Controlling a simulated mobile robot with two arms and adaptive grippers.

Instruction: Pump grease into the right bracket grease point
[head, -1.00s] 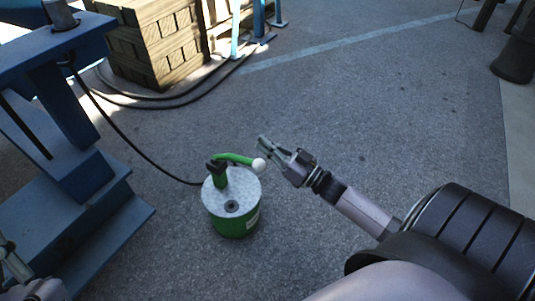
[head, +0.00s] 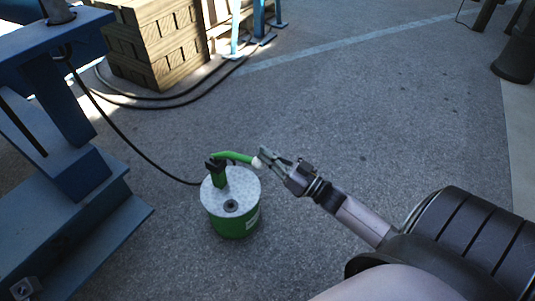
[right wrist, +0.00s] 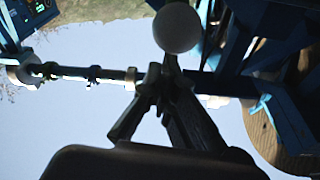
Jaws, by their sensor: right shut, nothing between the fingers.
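The grease pump is a green drum (head: 234,222) with a pale metal lid, standing on the ground. A green lever handle (head: 232,156) rises from its black-topped pump head and ends in a white ball knob (head: 257,163). My right gripper (head: 263,155) is at the knob, its fingertips shut with nothing between them. In the right wrist view the knob (right wrist: 177,27) is just beyond the shut fingertips (right wrist: 166,75); I cannot tell whether they touch. A black hose (head: 130,142) runs from the drum to the blue stand (head: 70,110). The grease point is not clearly visible. My left gripper is out of view.
The blue stand's wide base (head: 85,240) fills the lower left. A wooden slatted block (head: 155,45) and black cables (head: 170,102) lie behind the drum. A dark post base (head: 515,55) stands at far right. The asphalt around the drum is open.

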